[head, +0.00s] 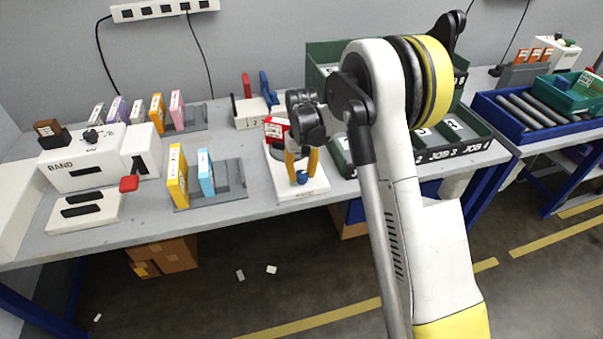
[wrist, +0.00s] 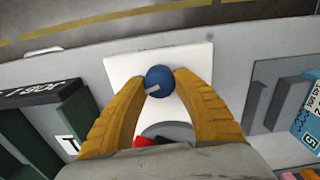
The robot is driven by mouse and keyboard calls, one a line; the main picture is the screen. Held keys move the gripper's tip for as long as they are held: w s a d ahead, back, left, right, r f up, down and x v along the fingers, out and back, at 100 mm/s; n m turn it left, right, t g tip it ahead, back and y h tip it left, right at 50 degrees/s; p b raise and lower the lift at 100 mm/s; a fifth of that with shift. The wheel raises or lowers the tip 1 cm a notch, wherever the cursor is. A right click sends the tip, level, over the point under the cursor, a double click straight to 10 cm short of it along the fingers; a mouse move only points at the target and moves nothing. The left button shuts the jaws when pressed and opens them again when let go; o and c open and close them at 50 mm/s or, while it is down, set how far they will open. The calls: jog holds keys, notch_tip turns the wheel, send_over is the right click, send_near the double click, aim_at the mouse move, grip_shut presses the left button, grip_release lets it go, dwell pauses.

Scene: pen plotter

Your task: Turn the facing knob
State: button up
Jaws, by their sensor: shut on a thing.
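The facing knob is a round blue knob (wrist: 160,81) with a small grey mark on it. It sits on a white plate-like device (wrist: 118,68) on the bench. My gripper (wrist: 160,84) has its two yellow fingers on either side of the knob and is shut on it. In the head view my gripper (head: 301,170) points down at the blue knob (head: 301,177), near the front of the white device (head: 311,188). A red part shows behind the fingers; the rest of the device is partly hidden by my gripper and arm.
A green tray (head: 472,148) with job slots stands close to the right. Yellow and blue boxes (head: 178,176) stand in a grey rack to the left. A white BAND machine (head: 88,165) is at the far left. The bench's front edge runs just before the device.

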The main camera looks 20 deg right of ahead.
aim_at(302, 173)
jog(key=shift+m, duration=1.3)
jog(key=shift+w, duration=0.1)
jog(key=o, duration=1.2)
jog(key=shift+r, duration=0.1)
notch_tip(302, 173, up, 12)
jog(key=shift+f, duration=0.1)
